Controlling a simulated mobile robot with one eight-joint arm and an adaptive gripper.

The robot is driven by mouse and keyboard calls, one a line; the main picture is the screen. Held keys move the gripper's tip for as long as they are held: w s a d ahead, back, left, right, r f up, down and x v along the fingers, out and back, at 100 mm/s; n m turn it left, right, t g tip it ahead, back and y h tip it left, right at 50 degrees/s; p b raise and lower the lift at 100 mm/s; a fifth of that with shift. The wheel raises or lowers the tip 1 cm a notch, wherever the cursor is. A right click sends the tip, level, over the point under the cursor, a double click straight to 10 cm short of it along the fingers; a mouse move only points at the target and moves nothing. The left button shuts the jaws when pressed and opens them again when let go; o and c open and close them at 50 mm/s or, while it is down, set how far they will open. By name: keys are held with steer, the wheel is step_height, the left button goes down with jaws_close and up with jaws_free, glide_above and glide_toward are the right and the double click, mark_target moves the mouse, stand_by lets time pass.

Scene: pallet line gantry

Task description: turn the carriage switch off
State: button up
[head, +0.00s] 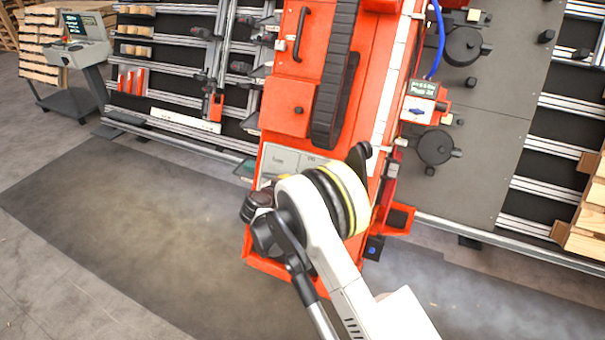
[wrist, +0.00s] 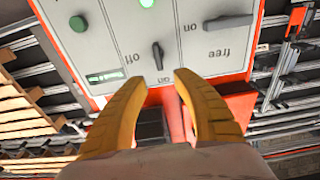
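A grey control panel (wrist: 115,40) fills the upper middle of the wrist view, with upside-down lettering. In the head view the panel (head: 285,157) is on the orange carriage (head: 287,105), partly covered by my arm; the fingers are hidden there.
A dark lever (wrist: 228,23) marked "on" and "free" sits right of the switch. A console (head: 82,50) stands far left. Grey floor at left is clear.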

steer(key=b+x, duration=0.3)
steer(key=x, duration=0.6)
steer(key=shift+d+f, duration=0.1)
steer(key=shift+d, duration=0.05)
steer(key=shift+w+d, duration=0.1)
steer(key=shift+w, duration=0.2)
jaws_close()
